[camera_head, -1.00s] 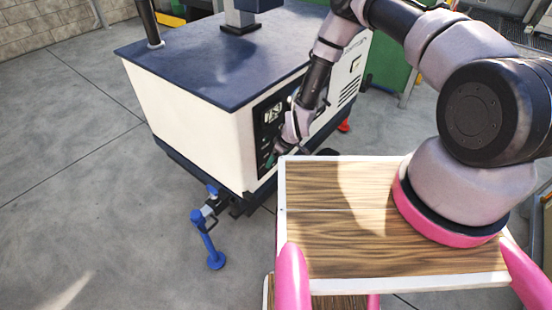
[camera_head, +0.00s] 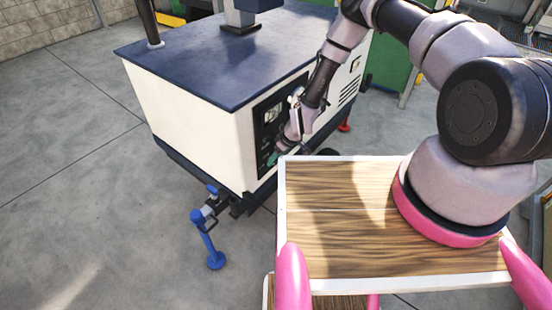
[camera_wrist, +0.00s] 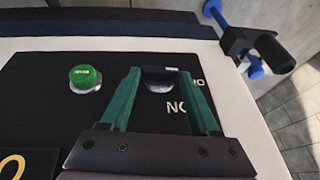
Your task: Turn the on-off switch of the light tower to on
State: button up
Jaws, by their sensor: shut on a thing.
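The light tower (camera_head: 185,118) is a white cabinet with a dark blue top. My gripper (camera_head: 272,158) is at the lower part of the black control panel (camera_head: 268,112) on its side. In the wrist view, the green fingers of my gripper (camera_wrist: 160,75) are around a dark rotary switch knob (camera_wrist: 160,82), one finger on each side. The knob's lower part merges with dark shadow, and its exact angle is hard to tell. White lettering beside it is partly hidden by the right finger.
A green push button (camera_wrist: 86,78) is left of the fingers in the wrist view. A blue stabiliser jack (camera_head: 207,240) stands at the cabinet's near corner. My wood-topped base is right of the cabinet. The floor at left is open.

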jog(key=g+y, duration=0.2)
jog(key=w+d+f+m+g+y, duration=0.1)
jog(key=g+y, duration=0.1)
jog(key=g, duration=0.1)
jog(key=m+g+y, duration=0.1)
jog(key=g+y, duration=0.1)
jog(key=y, duration=0.1)
jog(key=shift+w+d+f, duration=0.2)
jog(key=shift+w, duration=0.2)
jog(key=shift+g, duration=0.4)
jog(key=o, duration=1.4)
jog(key=shift+c, duration=0.2)
jog(key=v, duration=1)
jog(key=shift+d, duration=0.35)
